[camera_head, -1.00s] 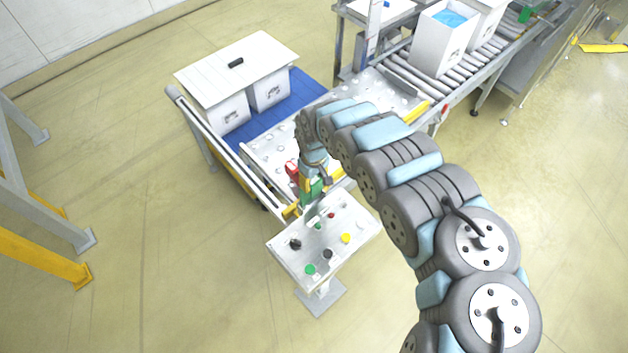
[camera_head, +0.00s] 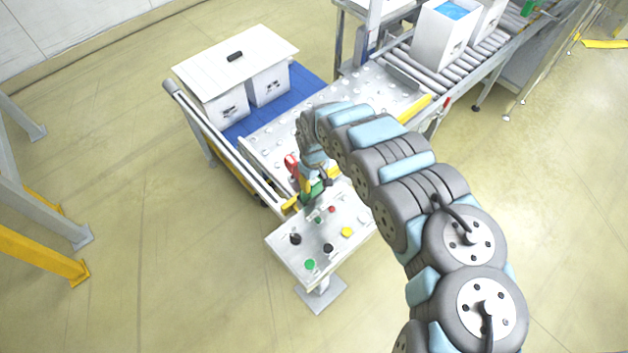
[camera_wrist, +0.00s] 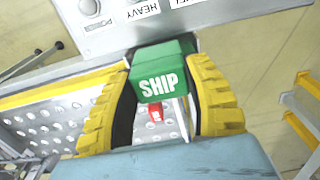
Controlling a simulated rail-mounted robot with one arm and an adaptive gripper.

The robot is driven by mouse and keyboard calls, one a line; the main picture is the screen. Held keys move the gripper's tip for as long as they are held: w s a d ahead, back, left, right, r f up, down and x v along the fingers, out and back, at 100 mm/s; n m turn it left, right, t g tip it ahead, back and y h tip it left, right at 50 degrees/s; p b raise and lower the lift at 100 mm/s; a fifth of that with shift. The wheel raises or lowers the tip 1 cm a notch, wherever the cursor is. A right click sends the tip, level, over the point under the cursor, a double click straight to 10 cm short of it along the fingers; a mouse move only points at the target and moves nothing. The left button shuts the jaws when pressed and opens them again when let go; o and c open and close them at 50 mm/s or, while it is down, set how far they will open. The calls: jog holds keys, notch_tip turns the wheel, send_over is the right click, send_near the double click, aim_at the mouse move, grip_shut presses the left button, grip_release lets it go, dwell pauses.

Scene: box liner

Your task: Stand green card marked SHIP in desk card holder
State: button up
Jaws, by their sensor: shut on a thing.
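The green card (camera_wrist: 158,80), marked SHIP in white, is between the two yellow ribbed fingers of my gripper (camera_wrist: 162,66) in the wrist view. My gripper is shut on it, and the lettering reads upright in that view. In the head view the green card (camera_head: 312,191) shows in part at my gripper (camera_head: 318,186), just above the far edge of the small white desk panel (camera_head: 290,258). I cannot make out the desk card holder clearly; my gripper and the card may hide it.
The panel carries black, green, yellow and red buttons, and labels including HEAVY (camera_wrist: 142,11). A red piece (camera_head: 291,164) is beside my gripper and also shows below the card in the wrist view (camera_wrist: 155,113). A ball-studded table (camera_head: 270,150) and white boxes (camera_head: 270,85) lie beyond.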

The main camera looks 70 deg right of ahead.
jog(key=o, duration=1.2)
jog(key=shift+r+p, duration=3.5)
jog(key=shift+r, duration=0.05)
